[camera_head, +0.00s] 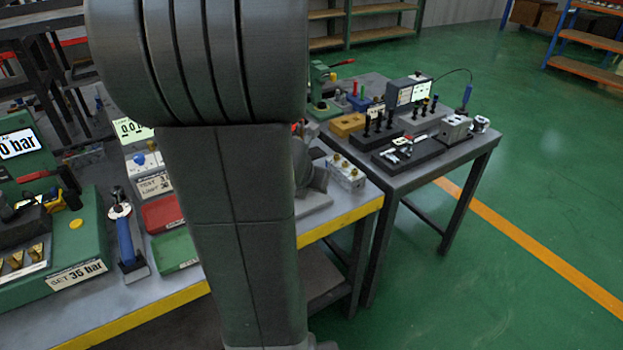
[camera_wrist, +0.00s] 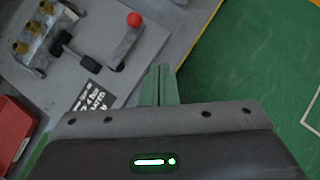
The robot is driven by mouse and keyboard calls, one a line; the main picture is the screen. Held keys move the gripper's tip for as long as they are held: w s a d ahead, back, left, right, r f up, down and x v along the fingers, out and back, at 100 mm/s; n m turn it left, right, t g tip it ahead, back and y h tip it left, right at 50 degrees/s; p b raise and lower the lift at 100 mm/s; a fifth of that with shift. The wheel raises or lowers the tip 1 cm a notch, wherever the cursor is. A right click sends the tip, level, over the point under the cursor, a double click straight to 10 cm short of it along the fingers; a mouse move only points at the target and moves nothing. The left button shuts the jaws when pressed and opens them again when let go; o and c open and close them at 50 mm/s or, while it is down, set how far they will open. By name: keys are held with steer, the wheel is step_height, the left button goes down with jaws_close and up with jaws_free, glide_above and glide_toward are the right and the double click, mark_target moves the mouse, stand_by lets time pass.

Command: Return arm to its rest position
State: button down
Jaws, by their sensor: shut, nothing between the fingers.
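My gripper (camera_wrist: 160,84) shows in the wrist view with its two green fingers together and nothing between them. It is over the edge of a grey bench, with green floor to the right. A silver valve block (camera_wrist: 36,38) with brass fittings lies at the upper left of that view, apart from the fingers. In the head view my own arm stands large across the middle and hides part of the bench; the gripper itself cannot be made out there. The valve block also shows in the head view (camera_head: 345,174), right of my arm.
The yellow-edged workbench (camera_head: 340,222) holds a red tray (camera_head: 162,213), a green tray (camera_head: 176,251) and a blue-handled tool (camera_head: 126,243). A red ball knob (camera_wrist: 134,19) stands near the fingers. A second table (camera_head: 425,180) with fixtures is behind right. The floor at right is clear.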

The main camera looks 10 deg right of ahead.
steer(key=shift+s+a+r, duration=0.1)
steer(key=shift+s+r, duration=0.4)
steer(key=shift+r, duration=0.05)
steer(key=shift+f, duration=0.1)
